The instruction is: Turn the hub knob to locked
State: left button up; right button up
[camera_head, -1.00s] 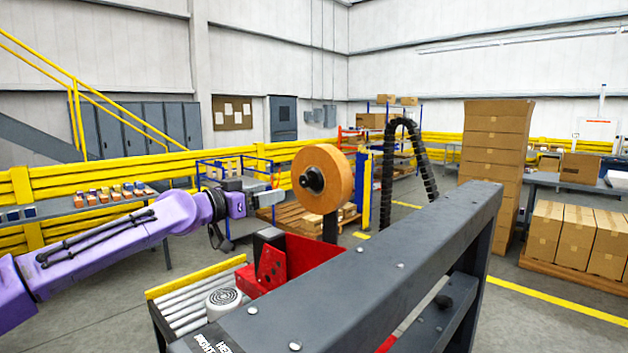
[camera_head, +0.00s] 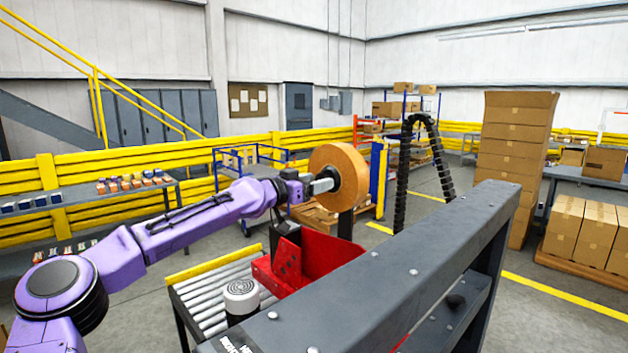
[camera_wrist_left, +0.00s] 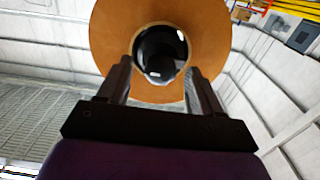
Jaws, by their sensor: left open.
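The hub knob (camera_wrist_left: 160,54) is black and round, at the centre of the orange-brown tape roll (camera_head: 350,180). The roll stands upright above the red part of the machine and also fills the top of the left wrist view (camera_wrist_left: 112,30). In the head view my left gripper (camera_head: 328,182) is in front of the hub and mostly hides the knob. In the wrist view the left gripper (camera_wrist_left: 159,78) is open, one finger at each side of the knob. I cannot tell whether the fingers touch it. My right gripper is out of view.
A red bracket (camera_head: 322,253) sits just below the roll. A long grey machine beam (camera_head: 400,270) runs across the front right. A roller conveyor (camera_head: 215,290) lies below my left arm. A black cable chain (camera_head: 402,180) arches behind the roll.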

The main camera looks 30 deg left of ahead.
pick_arm(q)
jog(key=shift+w, duration=0.1)
jog(key=c, duration=1.1)
jog(key=shift+o, duration=0.3)
jog(key=n, duration=1.7)
jog(key=shift+d+r+n+p, duration=0.1)
jog(key=shift+n+p, duration=0.2)
jog(key=shift+n, duration=0.1)
